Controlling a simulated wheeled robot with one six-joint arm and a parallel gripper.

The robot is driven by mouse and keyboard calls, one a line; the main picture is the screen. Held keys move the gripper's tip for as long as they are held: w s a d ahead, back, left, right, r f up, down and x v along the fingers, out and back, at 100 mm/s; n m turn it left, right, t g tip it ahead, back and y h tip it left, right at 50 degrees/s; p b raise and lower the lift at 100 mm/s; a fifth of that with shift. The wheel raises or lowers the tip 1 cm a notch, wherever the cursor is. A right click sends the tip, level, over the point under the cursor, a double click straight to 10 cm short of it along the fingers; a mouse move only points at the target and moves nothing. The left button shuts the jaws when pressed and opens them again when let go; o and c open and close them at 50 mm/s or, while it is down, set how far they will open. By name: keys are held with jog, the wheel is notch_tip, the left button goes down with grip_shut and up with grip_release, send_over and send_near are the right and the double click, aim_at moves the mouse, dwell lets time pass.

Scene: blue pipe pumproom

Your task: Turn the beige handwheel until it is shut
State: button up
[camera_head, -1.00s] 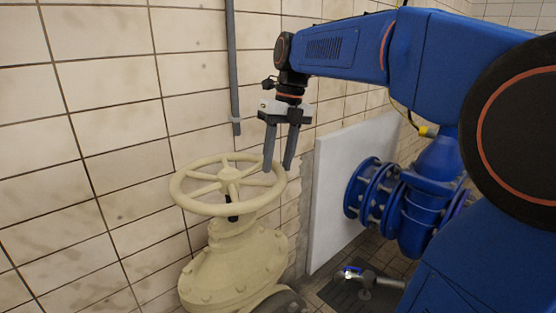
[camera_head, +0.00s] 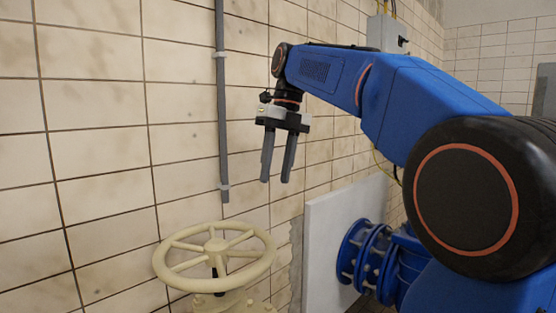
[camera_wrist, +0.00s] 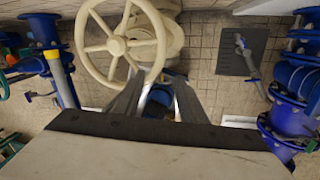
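The beige handwheel (camera_head: 215,257) lies flat on its beige valve body (camera_head: 236,301) at the lower left of the head view. It has several spokes and a central hub. My gripper (camera_head: 276,181) hangs fingers down, above and to the right of the wheel. Its two fingers are apart with nothing between them, and they do not touch the wheel. In the wrist view the handwheel (camera_wrist: 118,47) shows beyond the fingertips, at upper left. My gripper (camera_wrist: 158,82) shows there with both fingers spread. Most of the valve body is hidden below the head view's lower edge.
A grey conduit (camera_head: 222,110) runs down the tiled wall behind the wheel. A white panel (camera_head: 330,235) and blue flanged pipe (camera_head: 365,255) stand to the right. A grey box (camera_head: 388,35) is on the wall. The wrist view shows a dark floor mat (camera_wrist: 241,50).

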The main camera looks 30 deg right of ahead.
jog(key=shift+d+r, duration=0.25)
jog(key=shift+r, duration=1.05)
jog(key=shift+c, duration=0.7)
jog(key=c, duration=0.5)
jog(key=shift+w+a+f+n, duration=0.15)
jog(key=shift+a+f+n, duration=0.15)
jog(key=shift+n, duration=0.1)
grip_shut()
jog(key=n+t+h, duration=0.4)
jog(key=n+h, duration=0.4)
jog(key=n, duration=2.3)
send_near(198, 229)
jog(key=s+r, duration=0.1)
jog(key=s, duration=0.2)
jog(key=shift+x, duration=4.7)
